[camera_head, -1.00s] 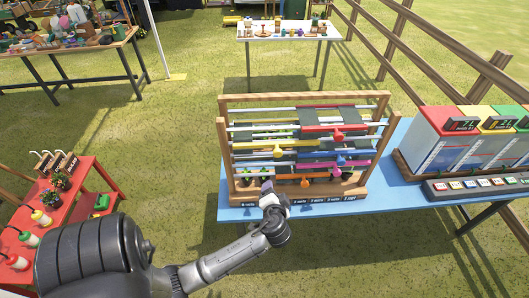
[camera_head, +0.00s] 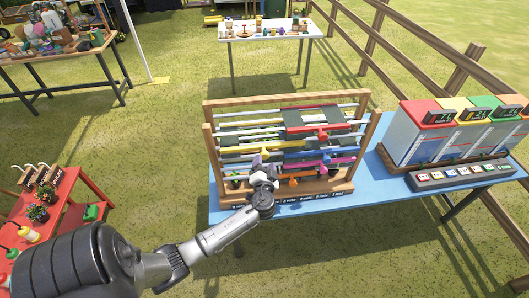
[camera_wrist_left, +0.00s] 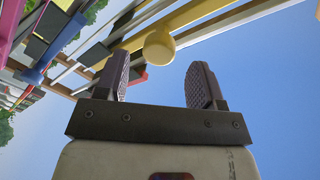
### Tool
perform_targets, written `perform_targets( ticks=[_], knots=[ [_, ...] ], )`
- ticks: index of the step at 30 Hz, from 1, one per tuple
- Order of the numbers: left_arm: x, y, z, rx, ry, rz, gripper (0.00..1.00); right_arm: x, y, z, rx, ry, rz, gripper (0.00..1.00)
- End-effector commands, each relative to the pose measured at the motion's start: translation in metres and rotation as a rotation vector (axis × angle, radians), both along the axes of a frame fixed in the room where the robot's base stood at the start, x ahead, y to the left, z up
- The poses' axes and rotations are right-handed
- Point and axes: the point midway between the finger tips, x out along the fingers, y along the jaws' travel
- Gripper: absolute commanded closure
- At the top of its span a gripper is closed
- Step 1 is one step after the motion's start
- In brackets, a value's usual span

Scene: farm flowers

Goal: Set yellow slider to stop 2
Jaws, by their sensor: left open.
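The yellow slider (camera_head: 265,152) is on a rod of the wooden rack, left of the rack's middle. Its round yellow knob (camera_wrist_left: 158,46) shows in the left wrist view, just beyond and between the fingertips. My left gripper (camera_head: 259,163) is in front of the rack, right below the yellow knob, and partly covers the lower rods. In the left wrist view the left gripper (camera_wrist_left: 158,78) is open, with two ridged purple-grey fingers apart and nothing between them. I cannot tell from the head view how far the fingertips are from the knob. My right gripper is not in view.
The wooden rack (camera_head: 212,175) stands on a blue table (camera_head: 385,183). It also holds red (camera_head: 322,134), blue (camera_head: 328,159) and orange (camera_head: 293,181) sliders. A button panel (camera_head: 450,176) is to the right. A red bench (camera_head: 62,194) stands at left, with grass between.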

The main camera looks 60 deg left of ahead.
Motion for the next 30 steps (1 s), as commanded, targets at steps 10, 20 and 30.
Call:
perform_targets(
  ticks=[10,20,30],
  knots=[
    [0.022,0.036,0.001,0.001,0.0,-0.001,0.38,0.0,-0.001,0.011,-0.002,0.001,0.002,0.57],
    [0.026,0.042,-0.001,-0.001,0.0,-0.001,0.38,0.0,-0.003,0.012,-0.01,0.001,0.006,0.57],
    [0.026,0.042,0.0,-0.001,0.0,-0.001,0.56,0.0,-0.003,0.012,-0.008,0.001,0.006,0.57]
  ],
)
